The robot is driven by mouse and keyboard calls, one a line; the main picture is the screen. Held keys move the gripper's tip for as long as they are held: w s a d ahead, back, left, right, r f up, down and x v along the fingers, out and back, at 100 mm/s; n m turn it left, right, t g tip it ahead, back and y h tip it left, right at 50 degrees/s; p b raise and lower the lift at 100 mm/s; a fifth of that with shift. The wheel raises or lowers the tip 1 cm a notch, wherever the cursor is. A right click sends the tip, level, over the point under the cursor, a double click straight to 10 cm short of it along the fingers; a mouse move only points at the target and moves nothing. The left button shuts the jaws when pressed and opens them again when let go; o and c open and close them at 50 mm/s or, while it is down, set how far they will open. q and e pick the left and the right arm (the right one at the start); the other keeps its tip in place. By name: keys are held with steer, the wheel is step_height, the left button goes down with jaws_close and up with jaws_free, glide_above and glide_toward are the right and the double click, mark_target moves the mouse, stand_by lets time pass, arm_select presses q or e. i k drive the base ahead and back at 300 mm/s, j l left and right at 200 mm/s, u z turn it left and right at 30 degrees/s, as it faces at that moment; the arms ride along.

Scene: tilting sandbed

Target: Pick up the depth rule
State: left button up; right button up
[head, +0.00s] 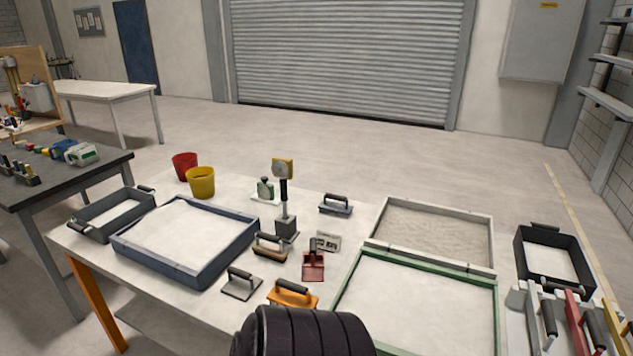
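I cannot tell for sure which object is the depth rule. An upright gauge with a yellow head (283,168), a dark stem and a grey block base stands mid-table. Several long-handled tools, including a red one (574,322), stand at the lower right, cut off by the picture edge; one of them could also be a rule. Neither gripper shows. A black ribbed part at the bottom centre seems to be my own arm and covers the near table edge.
The white table (90,240) holds a blue-rimmed sandbed (148,255), a green-rimmed one (425,262), a grey-rimmed one (440,204), a red bucket (185,165), a yellow bucket (201,182), several hand floats (242,283) and a red scoop (313,268). A black bin (554,283) stands right.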

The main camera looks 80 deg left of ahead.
mark_target(282, 167)
steer(key=u, duration=2.85)
